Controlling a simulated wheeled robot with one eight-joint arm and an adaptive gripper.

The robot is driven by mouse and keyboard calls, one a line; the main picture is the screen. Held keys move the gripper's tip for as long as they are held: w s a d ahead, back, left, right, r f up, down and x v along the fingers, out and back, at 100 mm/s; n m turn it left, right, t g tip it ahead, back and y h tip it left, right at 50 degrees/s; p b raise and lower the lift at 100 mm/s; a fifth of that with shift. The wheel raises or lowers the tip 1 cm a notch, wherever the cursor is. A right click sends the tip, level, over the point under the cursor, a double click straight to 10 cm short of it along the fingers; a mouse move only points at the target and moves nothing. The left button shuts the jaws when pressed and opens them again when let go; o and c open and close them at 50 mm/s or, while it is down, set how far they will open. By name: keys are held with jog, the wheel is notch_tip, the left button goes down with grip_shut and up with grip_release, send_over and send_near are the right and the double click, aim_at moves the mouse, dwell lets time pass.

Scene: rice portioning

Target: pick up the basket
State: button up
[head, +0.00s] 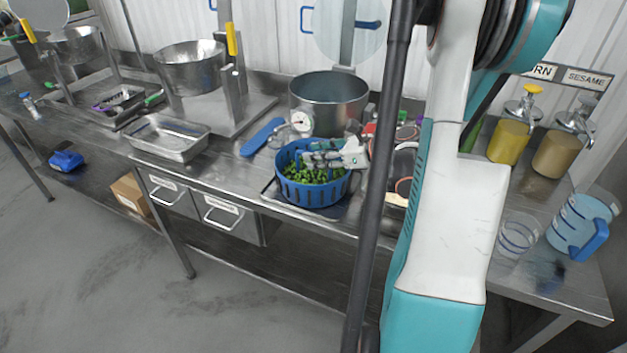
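The basket (312,190) is round and blue with slotted sides, and green vegetables lie inside it. It stands upright on a dark flat tray or scale at the front of the steel counter. My gripper (318,160) is over the far part of the basket, close to its rim, reaching in from the right. Its fingers are small in the head view and partly blend together. I cannot tell whether they are open or shut, or whether they touch the rim. My white and teal arm hides the counter right of the basket.
A steel pot (328,100) with a dial stands behind the basket. A blue-handled tool (262,137) and a steel tray (166,138) lie to the left. Yellow (508,141) and tan (556,152) pump bottles, a clear cup (517,236) and a measuring jug (582,224) stand at right.

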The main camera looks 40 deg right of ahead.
jog(key=shift+x, duration=0.9)
jog(key=shift+c, duration=0.3)
grip_shut()
jog(key=shift+r, duration=0.15)
